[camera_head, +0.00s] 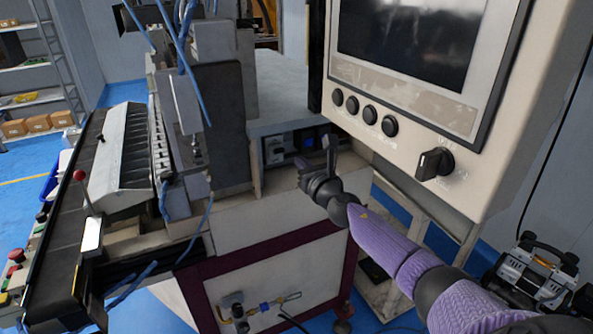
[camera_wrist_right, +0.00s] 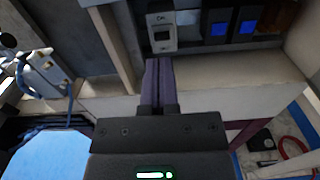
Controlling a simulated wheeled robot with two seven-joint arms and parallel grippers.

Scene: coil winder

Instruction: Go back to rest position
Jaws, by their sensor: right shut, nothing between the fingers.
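My right gripper (camera_head: 330,152) reaches in from the lower right in the head view, on a purple-sleeved arm. My left gripper is in neither view.
A control panel (camera_head: 410,90) with a dark screen, several black buttons and a rotary switch (camera_head: 434,163) hangs close above my right arm. A conveyor (camera_head: 55,235) runs along the left. A compressor (camera_head: 530,270) stands at the lower right. Blue floor (camera_head: 125,92) is free behind the conveyor.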

